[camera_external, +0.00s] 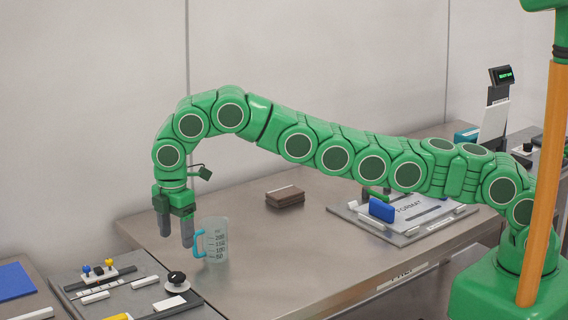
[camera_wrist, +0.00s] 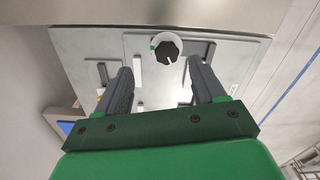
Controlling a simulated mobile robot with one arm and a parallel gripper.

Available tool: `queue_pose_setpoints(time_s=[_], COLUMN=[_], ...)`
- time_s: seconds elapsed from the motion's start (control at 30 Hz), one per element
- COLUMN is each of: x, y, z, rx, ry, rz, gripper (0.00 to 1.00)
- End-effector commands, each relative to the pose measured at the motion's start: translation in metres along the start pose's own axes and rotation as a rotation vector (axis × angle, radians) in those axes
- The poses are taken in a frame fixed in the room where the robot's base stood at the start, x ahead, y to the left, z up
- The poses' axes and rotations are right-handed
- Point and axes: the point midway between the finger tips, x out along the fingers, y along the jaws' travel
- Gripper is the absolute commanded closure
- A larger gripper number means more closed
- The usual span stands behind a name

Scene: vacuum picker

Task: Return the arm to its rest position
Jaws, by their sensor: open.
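My green arm reaches from its base at the right across the steel table to the left in the external view. My gripper (camera_external: 177,240) points down at the table's left end, just left of a clear measuring cup (camera_external: 217,242) with a blue handle. The gripper is open, with two grey fingers apart. In the wrist view my gripper (camera_wrist: 160,82) shows nothing between its fingers but the panel below and a black knob (camera_wrist: 167,50) beyond the fingertips. The cup does not show in the wrist view.
A grey panel (camera_external: 85,275) with a knob (camera_external: 177,279) and small blocks lies at lower left. A brown block (camera_external: 285,197) sits mid-table. A clipboard-like board (camera_external: 385,232) with a blue block (camera_external: 381,209) lies under my arm. A display stand (camera_external: 497,100) rises at the back right.

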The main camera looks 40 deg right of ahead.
Motion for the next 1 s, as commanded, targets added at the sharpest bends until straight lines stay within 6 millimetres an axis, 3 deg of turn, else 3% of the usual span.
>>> queue_pose_setpoints(time_s=[0.43,0.77,1.0], x=[-0.058,-0.096,-0.122], y=[0.035,0.04,0.031], z=[0.106,0.191,0.254], rx=[0.241,0.425,0.561], ry=[-0.057,-0.088,-0.108], rz=[0.02,0.027,0.024], gripper=[0.31,0.31,0.31])
